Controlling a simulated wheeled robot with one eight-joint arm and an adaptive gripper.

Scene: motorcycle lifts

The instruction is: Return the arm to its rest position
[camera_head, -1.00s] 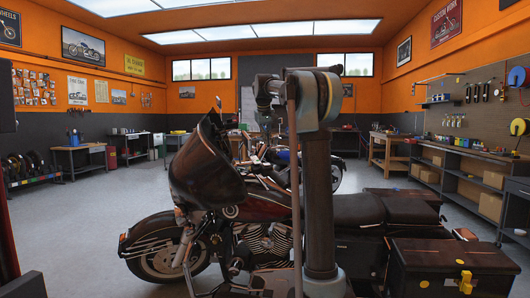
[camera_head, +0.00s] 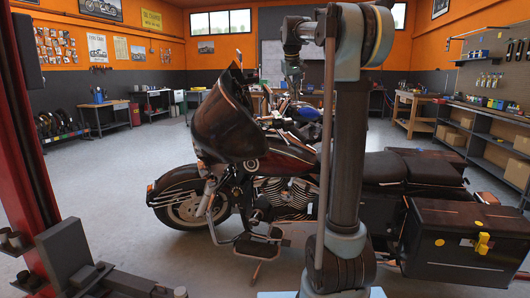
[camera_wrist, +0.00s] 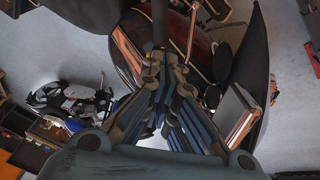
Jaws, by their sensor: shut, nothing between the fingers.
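My arm stands upright in the head view, right of centre, in front of a dark red and black motorcycle (camera_head: 290,170). Its far link bends to the left at the top and hangs down above the motorcycle's front. My gripper (camera_wrist: 163,58) shows in the wrist view, where its fingers come together at the tips with nothing between them. The wrist view also shows the dark red motorcycle bodywork (camera_wrist: 200,45) below the fingers. In the head view the gripper is small and partly lost against the dark background.
A red lift post (camera_head: 25,150) with a dark bracket (camera_head: 75,255) stands close at the left. A black side case (camera_head: 465,240) with a yellow latch is at the right. Workbenches line the walls. Grey floor (camera_head: 110,195) is open left of the motorcycle.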

